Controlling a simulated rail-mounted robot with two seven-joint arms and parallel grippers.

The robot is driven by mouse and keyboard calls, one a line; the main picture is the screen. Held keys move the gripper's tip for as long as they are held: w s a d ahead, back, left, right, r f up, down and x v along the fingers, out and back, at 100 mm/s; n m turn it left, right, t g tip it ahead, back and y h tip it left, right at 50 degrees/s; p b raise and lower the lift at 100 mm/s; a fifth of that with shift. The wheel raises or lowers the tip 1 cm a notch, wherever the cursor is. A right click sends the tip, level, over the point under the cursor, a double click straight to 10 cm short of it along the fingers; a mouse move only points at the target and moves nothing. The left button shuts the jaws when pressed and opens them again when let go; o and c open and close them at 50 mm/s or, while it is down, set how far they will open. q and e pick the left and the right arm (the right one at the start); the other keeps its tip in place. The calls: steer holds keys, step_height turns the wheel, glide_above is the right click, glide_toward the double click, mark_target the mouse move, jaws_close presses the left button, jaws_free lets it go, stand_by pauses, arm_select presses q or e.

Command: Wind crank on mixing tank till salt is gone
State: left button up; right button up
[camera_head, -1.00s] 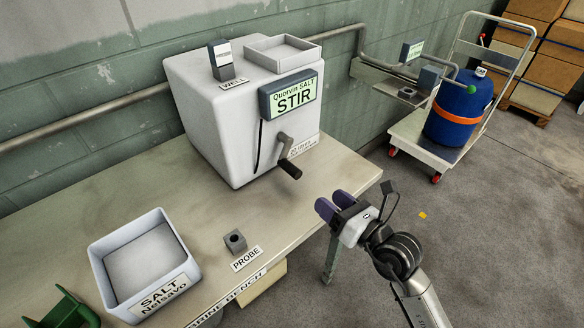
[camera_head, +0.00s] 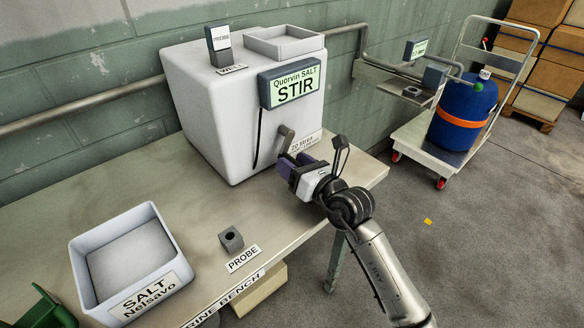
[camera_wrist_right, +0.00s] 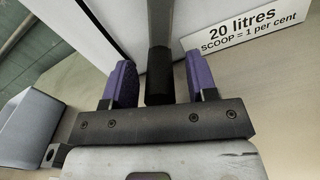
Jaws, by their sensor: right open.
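The white mixing tank (camera_head: 215,115) stands on the bench against the wall. Its display (camera_head: 291,84) reads "Quorvin SALT STIR". The grey crank arm (camera_head: 286,138) is on the tank's front face. My right gripper (camera_head: 291,163) is at the crank and hides its handle in the head view. In the right wrist view, the black crank handle (camera_wrist_right: 159,78) lies between the two purple fingers of my open right gripper (camera_wrist_right: 152,82), with gaps on both sides. The salt inside the tank cannot be seen. My left gripper is not in view.
A white salt bin (camera_head: 84,268) stands at the front left of the bench, beside a green object (camera_head: 45,312). A small grey probe holder (camera_head: 231,238) sits right of the bin. A blue drum (camera_head: 463,120) stands on a cart (camera_head: 420,148) at the right.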

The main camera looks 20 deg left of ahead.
steer(key=shift+w+a, duration=0.15)
steer(key=shift+a, duration=0.15)
steer(key=shift+c, duration=0.4)
steer(key=c, duration=0.8)
steer(key=shift+w+d+n, duration=0.1)
steer(key=shift+w+n, duration=0.1)
steer(key=shift+n, duration=0.3)
steer(key=shift+c, duration=0.2)
steer(key=shift+w+d+f+n, duration=0.25)
steer(key=shift+w+n, duration=0.1)
steer(key=shift+n, duration=0.55)
